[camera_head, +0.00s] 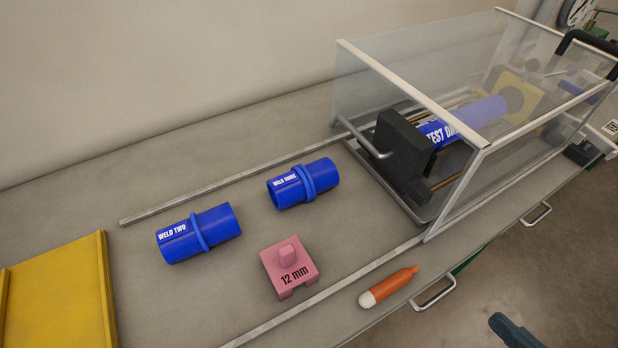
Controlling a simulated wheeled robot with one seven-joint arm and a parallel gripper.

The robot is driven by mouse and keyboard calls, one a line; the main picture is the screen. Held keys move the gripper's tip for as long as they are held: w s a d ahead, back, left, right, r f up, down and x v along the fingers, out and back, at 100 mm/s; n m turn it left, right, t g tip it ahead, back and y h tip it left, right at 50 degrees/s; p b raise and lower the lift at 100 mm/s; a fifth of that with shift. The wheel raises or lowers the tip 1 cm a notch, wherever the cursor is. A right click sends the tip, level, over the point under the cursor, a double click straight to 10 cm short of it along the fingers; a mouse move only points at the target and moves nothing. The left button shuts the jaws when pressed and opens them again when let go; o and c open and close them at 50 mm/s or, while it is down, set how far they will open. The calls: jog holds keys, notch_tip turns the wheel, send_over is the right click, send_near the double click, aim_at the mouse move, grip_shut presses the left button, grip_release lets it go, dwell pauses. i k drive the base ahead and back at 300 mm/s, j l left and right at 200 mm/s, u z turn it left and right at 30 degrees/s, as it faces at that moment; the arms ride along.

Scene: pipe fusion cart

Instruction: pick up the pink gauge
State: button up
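The pink gauge (289,268) is a block marked "12 mm" with a small raised knob on top. It rests on the grey cart top, in front of the blue pipe pieces, with nothing touching it. A dark blue-grey part (514,331) pokes in at the bottom edge on the right, over the floor and well apart from the gauge. I cannot tell whether it belongs to my gripper, and no fingertips can be made out.
Blue pipes "WELD TWO" (198,233) and "WELD THREE" (303,184) lie behind the gauge. An orange white-tipped marker (388,286) lies right of it, beyond a low metal rail (338,287). A yellow tray (62,298) is left; a clear-walled enclosure (400,85) stands right.

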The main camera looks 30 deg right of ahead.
aim_at(287, 263)
jog(key=i+l, duration=0.1)
jog(key=l, duration=0.3)
jog(key=i+l+u, duration=0.1)
jog(key=l+u, duration=0.3)
jog(key=l, duration=0.15)
jog(key=l+u, duration=0.35)
jog(key=l, duration=0.2)
jog(key=u, duration=1)
